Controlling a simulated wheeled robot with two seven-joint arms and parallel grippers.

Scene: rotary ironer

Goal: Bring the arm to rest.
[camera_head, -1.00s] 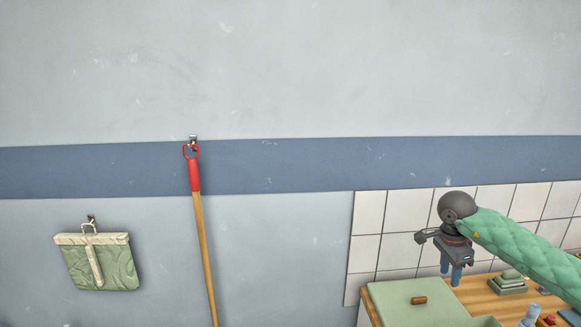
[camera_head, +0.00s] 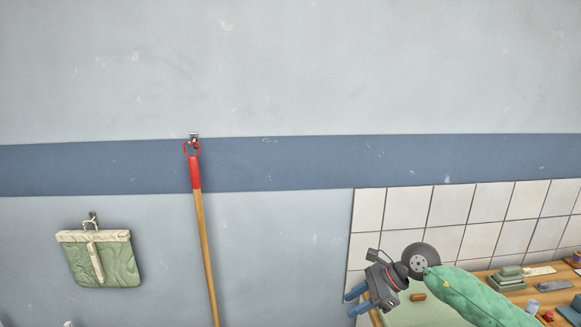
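My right gripper (camera_head: 352,304) is in the lower right of the head view, at the end of my green-sleeved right arm (camera_head: 470,298). Its two blue fingers point left and slightly down, with a gap between them and nothing held. It shows in front of the left end of the counter and the tiled wall, and hides part of the green board (camera_head: 420,313) there. My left gripper is not in view.
A wooden counter (camera_head: 548,296) at the lower right carries stacked green blocks (camera_head: 507,279) and small items. A red-topped pole (camera_head: 204,240) and a green dustpan-like piece (camera_head: 103,260) hang on the wall. The wall's upper part is bare.

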